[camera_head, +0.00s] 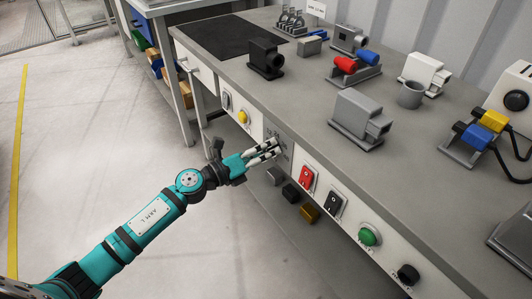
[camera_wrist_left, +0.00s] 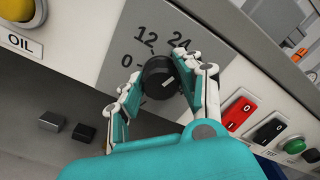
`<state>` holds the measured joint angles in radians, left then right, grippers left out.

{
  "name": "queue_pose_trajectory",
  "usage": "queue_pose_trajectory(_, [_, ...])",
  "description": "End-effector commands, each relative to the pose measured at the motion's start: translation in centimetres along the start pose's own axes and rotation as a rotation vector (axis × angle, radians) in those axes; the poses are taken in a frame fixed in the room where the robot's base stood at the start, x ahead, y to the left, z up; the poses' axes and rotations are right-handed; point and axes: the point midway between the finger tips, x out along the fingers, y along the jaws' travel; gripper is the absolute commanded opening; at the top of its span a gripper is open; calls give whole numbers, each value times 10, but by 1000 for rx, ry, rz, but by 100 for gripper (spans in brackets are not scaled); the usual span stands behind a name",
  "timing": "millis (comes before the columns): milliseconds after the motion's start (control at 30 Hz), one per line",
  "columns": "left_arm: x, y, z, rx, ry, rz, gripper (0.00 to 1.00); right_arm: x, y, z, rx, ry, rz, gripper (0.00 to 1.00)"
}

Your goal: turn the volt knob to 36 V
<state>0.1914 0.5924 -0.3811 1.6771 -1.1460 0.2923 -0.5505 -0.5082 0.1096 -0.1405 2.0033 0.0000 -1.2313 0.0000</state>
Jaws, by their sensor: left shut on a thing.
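The volt knob (camera_wrist_left: 157,74) is a round black dial on a grey plate (camera_wrist_left: 112,62) in the left wrist view. The plate shows printed marks 0, 12 and 24; any mark for 36 is hidden behind my right-hand finger. A short pale line shows on the knob's face, partly in shade, and I cannot tell which mark it points to. My left gripper (camera_wrist_left: 168,80) is shut on the knob, one finger on each side. In the head view my left gripper (camera_head: 277,147) reaches the front panel and covers the knob.
On the front panel, a yellow button (camera_head: 242,116) is left of my gripper. A red rocker switch (camera_head: 306,177), a black rocker switch (camera_head: 334,203), a green button (camera_head: 367,236) and a black knob (camera_head: 408,274) are to the right. Grey parts stand on the bench (camera_head: 300,90) above.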

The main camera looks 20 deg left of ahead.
Motion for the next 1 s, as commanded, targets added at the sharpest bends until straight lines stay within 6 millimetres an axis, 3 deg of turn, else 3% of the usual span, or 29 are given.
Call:
queue_pose_trajectory(500, [0,2,-4,422,6,0,4,-72,3,-13,5,40,7,54])
queue_pose_trajectory(1000, [0,0,-4,566,8,0,4,-98,4,-12,7,50,9,54])
